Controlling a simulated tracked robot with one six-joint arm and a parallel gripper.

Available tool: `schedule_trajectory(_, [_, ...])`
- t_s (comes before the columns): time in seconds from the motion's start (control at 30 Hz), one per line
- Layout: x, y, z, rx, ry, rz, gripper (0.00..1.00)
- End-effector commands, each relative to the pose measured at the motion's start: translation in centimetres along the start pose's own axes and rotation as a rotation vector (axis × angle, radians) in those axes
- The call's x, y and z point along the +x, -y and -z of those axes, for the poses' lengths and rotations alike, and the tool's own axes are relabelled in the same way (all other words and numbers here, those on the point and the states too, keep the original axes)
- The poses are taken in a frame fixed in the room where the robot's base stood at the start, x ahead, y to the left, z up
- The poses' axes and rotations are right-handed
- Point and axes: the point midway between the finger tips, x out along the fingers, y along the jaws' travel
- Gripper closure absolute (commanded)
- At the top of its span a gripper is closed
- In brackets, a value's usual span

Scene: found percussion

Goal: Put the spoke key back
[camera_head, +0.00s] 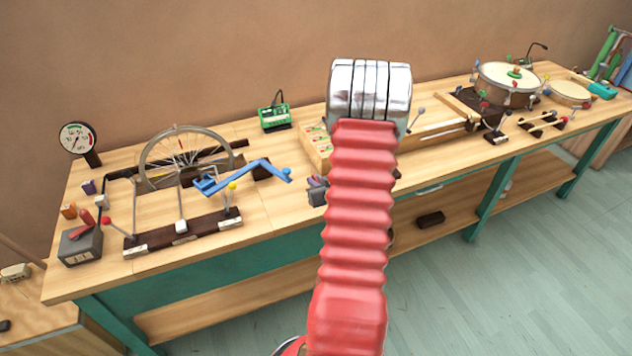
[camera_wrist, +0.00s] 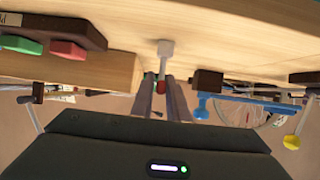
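I cannot pick out the spoke key for certain in either view. The bicycle wheel (camera_head: 183,158) stands upright in a dark frame at the bench's left, with a blue crank (camera_head: 245,177) before it. In the wrist view the blue crank (camera_wrist: 202,108) is at right. My gripper (camera_wrist: 160,84) shows there as two narrow fingers with a gap between them. A small red piece (camera_wrist: 160,87) appears in that gap, near a white-headed rod (camera_wrist: 165,48); whether it is held or lies beyond is unclear.
The wooden bench (camera_head: 268,212) is crowded. A grey box with a red lever (camera_head: 80,246) is at its left end, a dial gauge (camera_head: 77,137) behind. A green device (camera_head: 274,117) stands at the back. A drum (camera_head: 508,85) is far right. Bare floor lies in front.

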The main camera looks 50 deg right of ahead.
Motion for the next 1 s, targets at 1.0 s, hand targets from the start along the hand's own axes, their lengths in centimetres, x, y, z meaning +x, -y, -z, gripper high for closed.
schedule_trajectory(1.0, [-6.3, -0.1, 0.2, 0.000, -0.001, -0.002, 0.73])
